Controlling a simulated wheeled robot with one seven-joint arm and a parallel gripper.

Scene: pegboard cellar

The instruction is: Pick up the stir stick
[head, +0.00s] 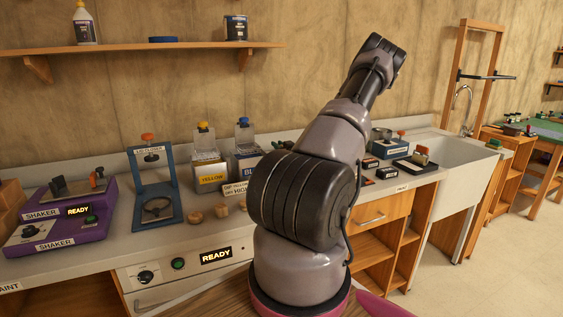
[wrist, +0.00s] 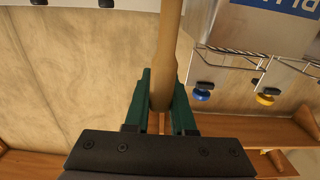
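The stir stick (wrist: 168,50) is a plain tan wooden stick in the wrist view. It runs from the top edge down between the green fingers of my gripper (wrist: 161,98), with its rounded near end just above the dark palm. The fingers lie close against both its sides, so my gripper looks shut on it. Its far end is out of frame. In the head view my arm fills the middle, and neither the gripper nor the stick can be made out.
A yellow-labelled container (head: 209,177) and a blue-labelled one (head: 243,160) stand on the counter behind my arm. A blue stand (head: 155,190) and purple shaker (head: 68,214) are left. Small boxes and a tray (head: 414,168) lie right, before the sink (head: 448,158). A wall shelf (head: 130,49) runs above.

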